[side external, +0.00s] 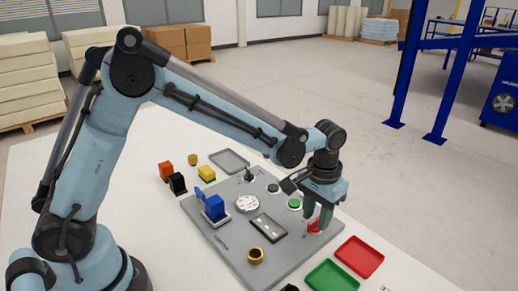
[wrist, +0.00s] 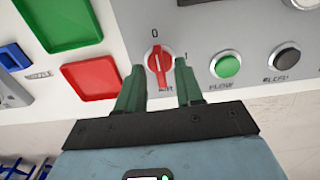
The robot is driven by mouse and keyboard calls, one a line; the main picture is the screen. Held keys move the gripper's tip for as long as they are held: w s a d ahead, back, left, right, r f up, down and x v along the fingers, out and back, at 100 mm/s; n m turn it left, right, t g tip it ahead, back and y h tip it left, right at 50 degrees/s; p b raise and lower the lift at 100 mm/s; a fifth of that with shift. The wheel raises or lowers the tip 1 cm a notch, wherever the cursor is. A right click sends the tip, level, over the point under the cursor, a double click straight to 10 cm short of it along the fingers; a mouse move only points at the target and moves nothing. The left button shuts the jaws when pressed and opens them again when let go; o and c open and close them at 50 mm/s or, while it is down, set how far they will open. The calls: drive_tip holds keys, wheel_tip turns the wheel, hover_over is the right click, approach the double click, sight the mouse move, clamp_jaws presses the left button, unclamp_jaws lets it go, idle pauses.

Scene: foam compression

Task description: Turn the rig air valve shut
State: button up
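The rig air valve is a red knob (wrist: 159,65) on a round white base in the wrist view. A white line runs along it, roughly from the "0" mark above towards the label that seems to read "AIR" below. In the side view the red knob (side external: 314,226) sits at the right edge of the grey rig panel (side external: 232,248), partly hidden by the fingers. My gripper (wrist: 160,68) has its two green fingers apart, one on each side of the knob, with a gap visible. It points down over the knob in the side view (side external: 317,220).
A green button (wrist: 226,66) and a black button (wrist: 287,58) stand beside the valve. Red (side external: 359,256) and green (side external: 332,277) trays lie near the panel's right edge.

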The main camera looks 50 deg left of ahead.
sight(316, 220)
wheel_tip(316, 220, up, 12)
drive_tip(key=shift+f, duration=0.15)
idle(0.3)
drive_tip(key=s+a+f+t, duration=0.2)
drive_tip(key=s+a+t, duration=0.5)
drive_tip(key=s+a, duration=0.5)
drive_tip(key=shift+s+a, duration=0.25)
drive_tip(key=shift+s, duration=0.55)
